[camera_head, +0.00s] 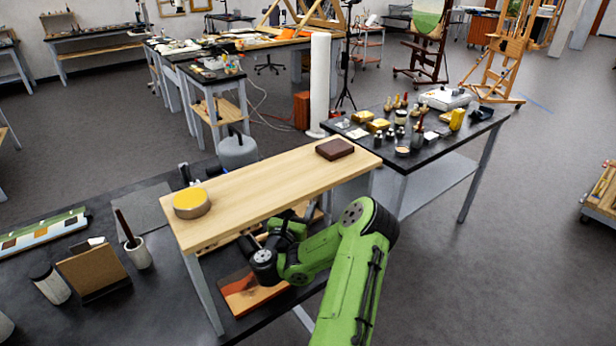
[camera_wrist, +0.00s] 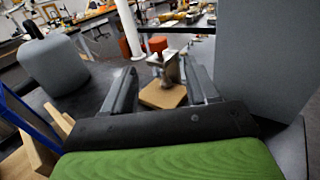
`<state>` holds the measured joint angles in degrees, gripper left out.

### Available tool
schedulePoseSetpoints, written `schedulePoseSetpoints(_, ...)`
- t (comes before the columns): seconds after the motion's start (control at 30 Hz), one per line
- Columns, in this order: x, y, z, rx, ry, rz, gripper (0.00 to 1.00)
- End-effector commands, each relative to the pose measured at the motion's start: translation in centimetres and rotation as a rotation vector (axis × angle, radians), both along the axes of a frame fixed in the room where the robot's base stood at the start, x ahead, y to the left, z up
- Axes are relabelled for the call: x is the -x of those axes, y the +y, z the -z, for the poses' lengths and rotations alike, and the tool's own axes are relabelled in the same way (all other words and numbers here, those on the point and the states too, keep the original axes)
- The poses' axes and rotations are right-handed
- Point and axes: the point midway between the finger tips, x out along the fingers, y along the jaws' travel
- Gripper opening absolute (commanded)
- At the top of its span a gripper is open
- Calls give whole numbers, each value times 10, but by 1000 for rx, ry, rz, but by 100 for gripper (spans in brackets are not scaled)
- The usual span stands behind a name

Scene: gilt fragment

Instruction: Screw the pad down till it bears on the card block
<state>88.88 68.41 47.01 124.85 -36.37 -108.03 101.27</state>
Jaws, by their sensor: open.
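In the wrist view, my gripper (camera_wrist: 160,67) is open, with one dark finger at each side. Beyond and between the fingers stands a small metal clamp or press (camera_wrist: 168,68) with an orange-red knob (camera_wrist: 158,44) on top. A tan square block (camera_wrist: 163,95), which looks like the card block, lies low below it. The pad and any gap to the block are too small to make out. No finger clearly touches the knob. In the head view, my green arm reaches under the wooden shelf; the clamp and block are hidden there.
The wooden shelf (camera_head: 270,185) stands over the black table (camera_head: 60,220), close above my arm. It bears a yellow-topped round tin (camera_head: 191,203) and a brown block (camera_head: 334,149). Grey bulky shapes (camera_wrist: 52,65) flank the fingers in the wrist view. A painted board (camera_head: 250,292) lies below my arm.

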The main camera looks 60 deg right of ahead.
Motion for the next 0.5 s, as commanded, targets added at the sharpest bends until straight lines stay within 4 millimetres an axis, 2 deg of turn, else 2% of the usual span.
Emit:
schedulePoseSetpoints(0.03, -1, -13, -8, -1, -3, 5, 58)
schedulePoseSetpoints(0.2, -7, -54, -8, -2, -2, 6, 58)
schedulePoseSetpoints(0.5, -17, -113, -5, 1, -2, 1, 58)
